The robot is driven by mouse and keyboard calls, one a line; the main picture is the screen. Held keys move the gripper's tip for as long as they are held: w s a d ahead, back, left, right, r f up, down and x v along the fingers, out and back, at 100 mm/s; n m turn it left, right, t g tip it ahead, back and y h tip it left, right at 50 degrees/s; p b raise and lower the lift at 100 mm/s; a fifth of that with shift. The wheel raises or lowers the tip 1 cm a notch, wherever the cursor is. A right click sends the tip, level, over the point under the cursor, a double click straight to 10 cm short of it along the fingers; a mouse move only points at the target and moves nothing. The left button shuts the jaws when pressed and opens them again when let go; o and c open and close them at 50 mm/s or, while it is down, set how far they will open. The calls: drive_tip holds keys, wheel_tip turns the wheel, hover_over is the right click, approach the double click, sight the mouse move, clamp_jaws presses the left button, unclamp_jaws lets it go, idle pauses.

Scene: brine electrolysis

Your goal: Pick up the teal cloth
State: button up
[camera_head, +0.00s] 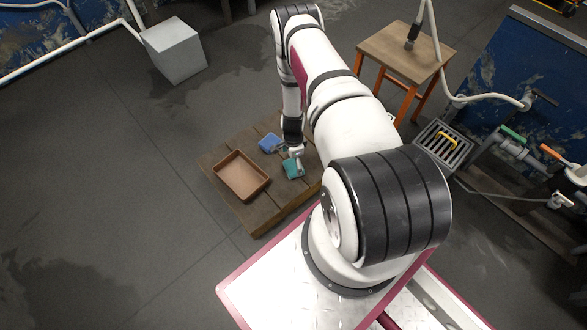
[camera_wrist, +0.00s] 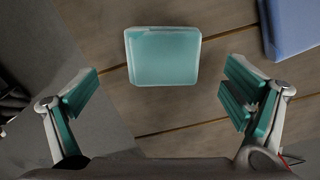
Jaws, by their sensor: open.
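The teal cloth (camera_head: 293,169) is a small folded square lying on the low wooden platform. In the wrist view the teal cloth (camera_wrist: 163,56) lies flat, near the top middle, ahead of the space between the fingers. My gripper (camera_head: 294,152) is just above the cloth in the head view and hides part of it. In the wrist view my gripper (camera_wrist: 160,92) is open and empty, with teal-padded fingers wide apart on either side. I cannot tell the exact height of the fingers above the cloth.
A blue cloth (camera_head: 270,143) lies close by on the wooden platform (camera_head: 262,216); it also shows in the wrist view (camera_wrist: 291,26). A brown tray (camera_head: 242,176) sits on the platform to the left. A stool (camera_head: 407,48) and a drain crate (camera_head: 443,146) stand to the right.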

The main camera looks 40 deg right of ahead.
sight(294, 166)
drive_tip(key=f, duration=0.2)
drive_tip(key=f+b, duration=0.1)
drive_tip(key=f, duration=0.1)
drive_tip(key=shift+w+d+f+b, duration=0.1)
drive_tip(key=shift+d+b, duration=0.1)
drive_tip(key=shift+b, duration=0.1)
drive_tip(key=c, duration=1.3)
drive_tip(key=shift+c, duration=0.2)
drive_tip(key=shift+r+p, duration=0.35)
drive_tip(key=shift+r, duration=0.3)
drive_tip(key=r, duration=0.1)
drive_tip(key=r+p, duration=0.1)
drive_tip(key=shift+s+a+r+p, duration=0.3)
drive_tip(key=shift+s+r, duration=0.1)
drive_tip(key=s+a+r+p, duration=0.1)
drive_tip(key=s+a+p, duration=0.3)
drive_tip(key=s+a, duration=0.4)
drive_tip(key=s, duration=0.4)
drive_tip(key=shift+a, duration=0.4)
drive_tip(key=shift+s, duration=0.1)
